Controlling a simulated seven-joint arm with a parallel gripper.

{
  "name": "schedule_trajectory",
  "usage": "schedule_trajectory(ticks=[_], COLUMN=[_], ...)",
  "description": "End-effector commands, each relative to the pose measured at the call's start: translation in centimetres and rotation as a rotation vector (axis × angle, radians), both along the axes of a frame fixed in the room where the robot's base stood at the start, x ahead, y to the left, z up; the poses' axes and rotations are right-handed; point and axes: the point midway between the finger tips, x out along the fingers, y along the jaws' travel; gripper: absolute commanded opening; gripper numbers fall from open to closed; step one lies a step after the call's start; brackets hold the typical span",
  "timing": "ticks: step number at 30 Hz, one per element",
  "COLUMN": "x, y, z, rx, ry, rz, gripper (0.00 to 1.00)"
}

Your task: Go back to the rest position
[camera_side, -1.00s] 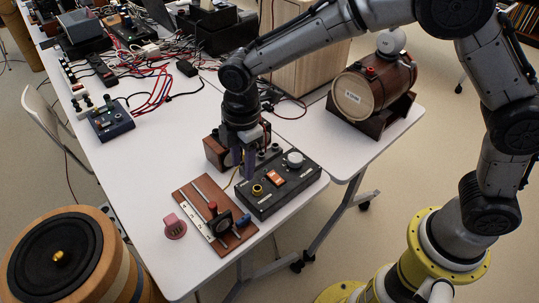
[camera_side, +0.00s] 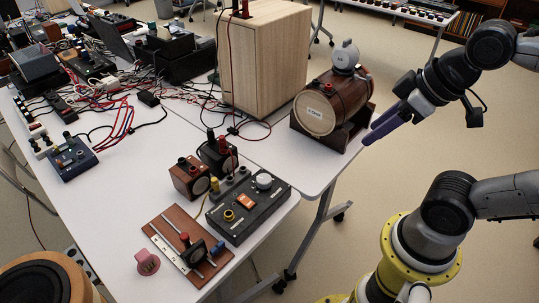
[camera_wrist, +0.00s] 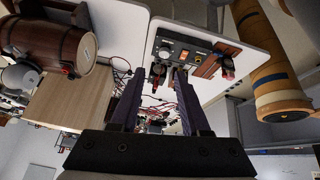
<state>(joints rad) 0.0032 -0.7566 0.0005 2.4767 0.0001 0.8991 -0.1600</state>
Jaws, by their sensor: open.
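My gripper (camera_side: 383,126) has purple fingers and is out past the table's right edge, beside the wooden barrel (camera_side: 335,100). Its fingers are apart and nothing is between them. In the wrist view my gripper (camera_wrist: 157,80) shows two purple fingers spread with a clear gap, aimed toward the table from a distance. The black control box (camera_side: 262,215) with a white knob and an orange switch lies on the table, well away from my gripper. It also shows in the wrist view (camera_wrist: 172,48).
A brown slide board (camera_side: 170,230) and a pink knob (camera_side: 147,262) lie near the table's front. A tall wooden box (camera_side: 262,60) stands behind the barrel. Cables and devices crowd the table's far left. A round speaker (camera_side: 45,280) stands at lower left.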

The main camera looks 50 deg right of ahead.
Motion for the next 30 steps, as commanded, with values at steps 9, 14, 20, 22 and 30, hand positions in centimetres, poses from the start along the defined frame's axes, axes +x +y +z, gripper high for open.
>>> schedule_trajectory(ticks=[9, 14, 20, 22, 30], x=[-0.50, -0.48, -0.46, -0.46, -0.45], y=[0.05, 0.05, 0.06, 0.06, 0.05], z=[-1.07, -1.06, -1.04, -1.04, -1.03], rx=[0.080, 0.079, 0.078, 0.078, 0.078], ry=[0.031, 0.030, 0.030, 0.030, 0.030], rz=[-0.141, -0.139, -0.137, -0.137, -0.137], gripper=[0.46, 0.46, 0.46, 0.46, 0.46])
